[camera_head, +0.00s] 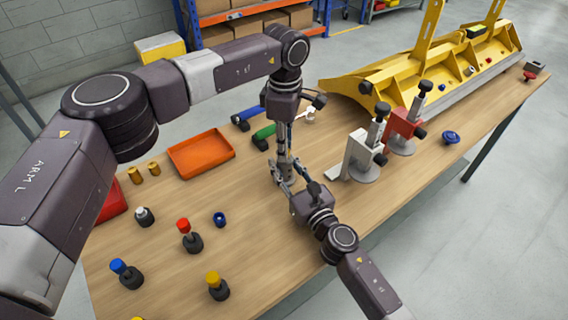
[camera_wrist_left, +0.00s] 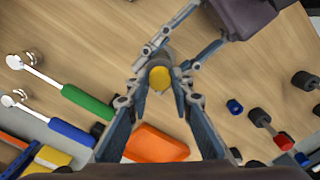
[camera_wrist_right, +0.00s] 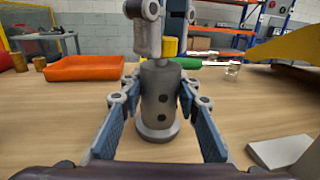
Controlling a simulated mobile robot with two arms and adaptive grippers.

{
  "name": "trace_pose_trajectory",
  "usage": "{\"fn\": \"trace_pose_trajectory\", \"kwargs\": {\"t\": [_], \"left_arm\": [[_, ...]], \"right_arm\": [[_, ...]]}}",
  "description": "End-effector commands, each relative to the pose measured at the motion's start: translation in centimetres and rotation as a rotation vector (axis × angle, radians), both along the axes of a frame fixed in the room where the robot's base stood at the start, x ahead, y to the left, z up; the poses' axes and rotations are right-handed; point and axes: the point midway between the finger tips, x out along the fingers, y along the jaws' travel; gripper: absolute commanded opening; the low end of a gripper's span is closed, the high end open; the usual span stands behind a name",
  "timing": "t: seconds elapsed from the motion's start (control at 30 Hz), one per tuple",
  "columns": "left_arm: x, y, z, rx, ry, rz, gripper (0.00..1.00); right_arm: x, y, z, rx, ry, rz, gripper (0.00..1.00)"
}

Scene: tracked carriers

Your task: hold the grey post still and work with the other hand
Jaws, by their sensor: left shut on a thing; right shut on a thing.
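The grey post (camera_wrist_right: 158,95) stands upright on the table on a round foot in the right wrist view, with dark holes in its side. My right gripper (camera_wrist_right: 160,92) is shut on it, one finger on each side. A yellow cap (camera_wrist_left: 160,77) shows at the post's top in the left wrist view. My left gripper (camera_wrist_left: 163,82) comes down from above and is shut on this cap; its fingertips partly hide it. In the head view my left gripper (camera_head: 284,165) meets the right one from above, and the post is mostly hidden between them.
An orange tray (camera_head: 201,153) lies left of the grippers. Green-handled (camera_head: 264,136) and blue-handled (camera_head: 247,117) tools lie behind. Grey (camera_head: 362,152) and red (camera_head: 403,130) clamp stands are to the right. Several small capped pegs stand front left. A yellow frame (camera_head: 430,70) fills the back right.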

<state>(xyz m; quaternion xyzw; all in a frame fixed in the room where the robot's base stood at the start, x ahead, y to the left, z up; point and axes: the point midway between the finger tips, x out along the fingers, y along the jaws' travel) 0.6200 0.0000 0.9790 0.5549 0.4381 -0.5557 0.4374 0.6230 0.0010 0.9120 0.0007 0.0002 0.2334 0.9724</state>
Motion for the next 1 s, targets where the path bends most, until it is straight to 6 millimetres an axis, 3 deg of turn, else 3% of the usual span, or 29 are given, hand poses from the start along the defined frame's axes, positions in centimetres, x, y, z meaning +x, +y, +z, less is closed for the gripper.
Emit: {"fn": "trace_pose_trajectory", "kwargs": {"t": [0.6, 1.0], "left_arm": [[0.18, 0.06, 0.21, 0.000, -0.005, -0.768, 0.04], [0.20, 0.07, 0.24, 0.000, -0.005, -0.839, 0.04]], "right_arm": [[-0.02, -0.07, -0.17, -0.001, 0.003, -0.001, 0.00], [-0.04, -0.07, -0.20, -0.002, 0.004, -0.001, 0.00]]}}
